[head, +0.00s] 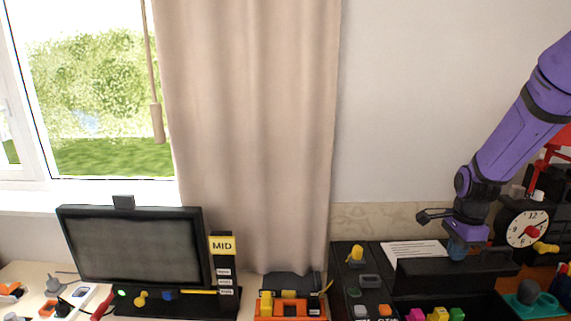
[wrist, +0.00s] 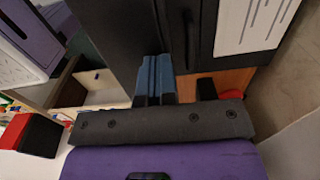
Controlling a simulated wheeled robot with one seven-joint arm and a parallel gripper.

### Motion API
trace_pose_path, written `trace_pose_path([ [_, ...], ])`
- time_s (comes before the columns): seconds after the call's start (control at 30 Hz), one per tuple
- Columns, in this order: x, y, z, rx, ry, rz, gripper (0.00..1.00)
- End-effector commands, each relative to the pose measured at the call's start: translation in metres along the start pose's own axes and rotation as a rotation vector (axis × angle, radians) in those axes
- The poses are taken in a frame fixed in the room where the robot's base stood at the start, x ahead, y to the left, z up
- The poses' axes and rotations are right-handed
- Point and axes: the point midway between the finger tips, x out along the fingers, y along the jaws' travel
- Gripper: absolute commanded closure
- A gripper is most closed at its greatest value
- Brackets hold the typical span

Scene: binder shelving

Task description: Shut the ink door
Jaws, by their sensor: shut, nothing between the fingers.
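A black device (head: 375,262) stands at the right of the desk. A wide black panel (head: 430,272) stands raised behind a row of coloured blocks, magenta (head: 416,315), yellow (head: 438,314) and green (head: 457,314); it appears to be the ink door, open. My gripper (head: 457,252) points down at the panel's upper edge, its blue fingers together and empty. I cannot tell whether they touch the panel. In the wrist view the closed blue fingers (wrist: 154,78) are over dark surfaces of the device, and a white printed sheet (wrist: 252,24) lies beyond.
A clock (head: 527,228) with a red knob stands right of my gripper, close to my arm. A teal piece (head: 529,295) sits at the lower right. An orange device (head: 290,304) and a monitor (head: 135,245) stand to the left. A curtain (head: 250,130) hangs behind.

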Motion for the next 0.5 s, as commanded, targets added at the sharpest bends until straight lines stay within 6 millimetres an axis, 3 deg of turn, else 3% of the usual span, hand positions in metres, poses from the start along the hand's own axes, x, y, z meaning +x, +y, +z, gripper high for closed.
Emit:
trace_pose_path([
  [0.23, 0.001, 0.014, 0.000, 0.001, 0.000, 0.000, 1.00],
  [0.5, 0.001, 0.015, 0.000, 0.000, 0.000, 0.000, 1.00],
])
